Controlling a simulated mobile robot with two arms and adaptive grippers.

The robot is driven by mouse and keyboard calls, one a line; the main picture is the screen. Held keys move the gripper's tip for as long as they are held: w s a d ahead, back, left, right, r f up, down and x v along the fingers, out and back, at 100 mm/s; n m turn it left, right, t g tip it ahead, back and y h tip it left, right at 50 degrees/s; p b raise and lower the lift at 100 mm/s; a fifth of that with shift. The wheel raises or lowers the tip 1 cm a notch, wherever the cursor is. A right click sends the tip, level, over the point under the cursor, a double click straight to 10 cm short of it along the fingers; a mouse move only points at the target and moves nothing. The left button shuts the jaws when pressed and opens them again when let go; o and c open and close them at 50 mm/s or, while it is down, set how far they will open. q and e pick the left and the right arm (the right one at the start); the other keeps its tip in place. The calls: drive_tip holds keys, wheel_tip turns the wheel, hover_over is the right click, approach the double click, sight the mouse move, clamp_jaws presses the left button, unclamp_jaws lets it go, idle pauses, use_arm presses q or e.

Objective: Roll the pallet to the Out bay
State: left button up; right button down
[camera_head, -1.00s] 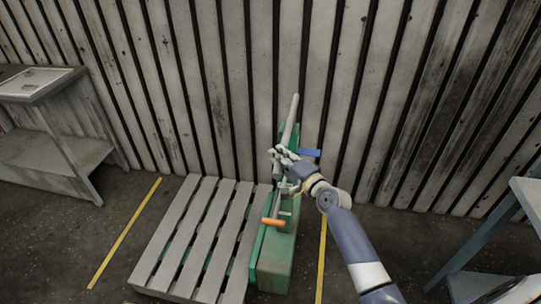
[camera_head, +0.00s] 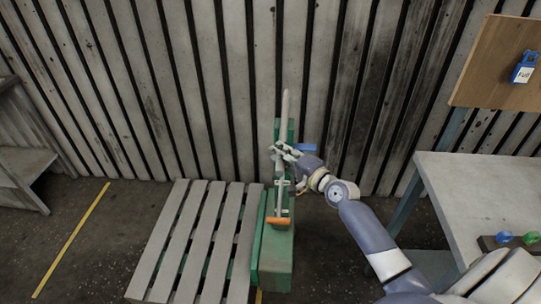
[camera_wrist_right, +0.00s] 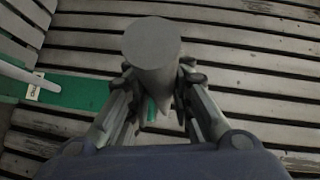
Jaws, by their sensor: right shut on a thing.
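The pallet (camera_head: 205,235) is grey and slatted, and sits on a green pallet truck (camera_head: 273,250) at its right side. The truck's grey handle (camera_head: 284,110) stands upright against the wall side, with an orange-tipped lever (camera_head: 277,220) lower down. My right gripper (camera_head: 287,155) is shut on the handle. In the wrist view the handle's round grey end (camera_wrist_right: 152,45) rises between the fingers (camera_wrist_right: 155,90). My left gripper is not in view. Yellow floor lines (camera_head: 70,240) run beside the pallet; no bay sign shows.
A corrugated wall (camera_head: 200,90) stands close behind. At right are a grey table (camera_head: 490,190) and a wooden board (camera_head: 510,65) with a blue padlock-like tag (camera_head: 524,70). A grey bench (camera_head: 25,175) is at far left. Dark floor between bench and pallet is clear.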

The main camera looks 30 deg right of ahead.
drive_tip(key=shift+s, duration=0.15)
drive_tip(key=shift+w+a+y, duration=0.1)
drive_tip(key=shift+w+y, duration=0.1)
drive_tip(key=shift+y, duration=0.1)
drive_tip(key=shift+f, duration=0.1)
drive_tip(key=c, duration=1.5)
unclamp_jaws()
drive_tip(key=shift+s+d, duration=0.1)
drive_tip(key=shift+d, duration=0.1)
drive_tip(key=shift+c, duration=0.2)
drive_tip(key=shift+o, duration=0.6)
drive_tip(key=shift+s+d, duration=0.1)
drive_tip(key=shift+d, duration=0.05)
drive_tip(key=v, duration=1.2)
